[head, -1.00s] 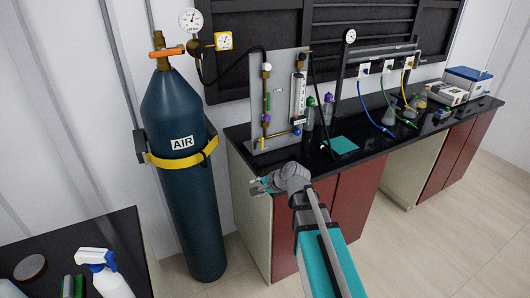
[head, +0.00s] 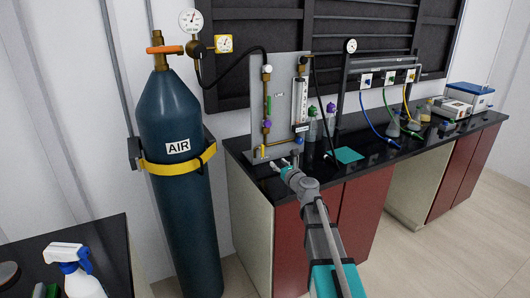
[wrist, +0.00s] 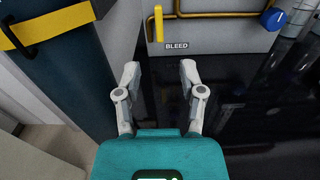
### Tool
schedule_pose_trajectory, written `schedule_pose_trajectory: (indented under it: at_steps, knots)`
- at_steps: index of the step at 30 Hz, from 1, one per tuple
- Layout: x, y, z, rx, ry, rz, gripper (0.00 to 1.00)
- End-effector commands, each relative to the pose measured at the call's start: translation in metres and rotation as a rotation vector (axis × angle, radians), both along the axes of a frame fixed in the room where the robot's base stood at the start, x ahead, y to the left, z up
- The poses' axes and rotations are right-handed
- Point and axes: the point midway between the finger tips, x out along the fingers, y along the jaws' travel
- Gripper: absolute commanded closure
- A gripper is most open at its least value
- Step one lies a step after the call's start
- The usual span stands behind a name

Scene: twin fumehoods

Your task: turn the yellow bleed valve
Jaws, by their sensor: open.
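The yellow bleed valve (wrist: 158,22) is an upright yellow handle low on the grey panel, above a BLEED label (wrist: 177,45) in the wrist view. In the head view the small yellow handle (head: 262,152) shows at the panel's lower left. My gripper (wrist: 160,69) is open and empty, its two fingers spread below the label in the wrist view. The handle lies ahead of the gap between them, apart from both fingers. In the head view my gripper (head: 282,164) is at the bench's front part, just right of and below the handle.
A blue AIR cylinder (head: 173,190) with a yellow strap stands left of the bench. On the panel (wrist: 220,30), a yellow pipe and a blue knob (wrist: 272,19) are right of the valve. Glassware (wrist: 292,62) stands at right. The black bench top (head: 355,175) has free room.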

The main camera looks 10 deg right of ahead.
Motion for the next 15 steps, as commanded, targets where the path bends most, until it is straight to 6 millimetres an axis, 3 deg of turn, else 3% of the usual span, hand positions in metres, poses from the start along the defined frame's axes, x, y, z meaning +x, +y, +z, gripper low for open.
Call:
schedule_pose_trajectory:
  at_steps: [8,15]
  knots:
    - [0.001,0.0,0.0,-0.004,0.0,0.001,0.49]
    - [0.016,0.004,0.0,-0.005,-0.001,0.002,0.49]
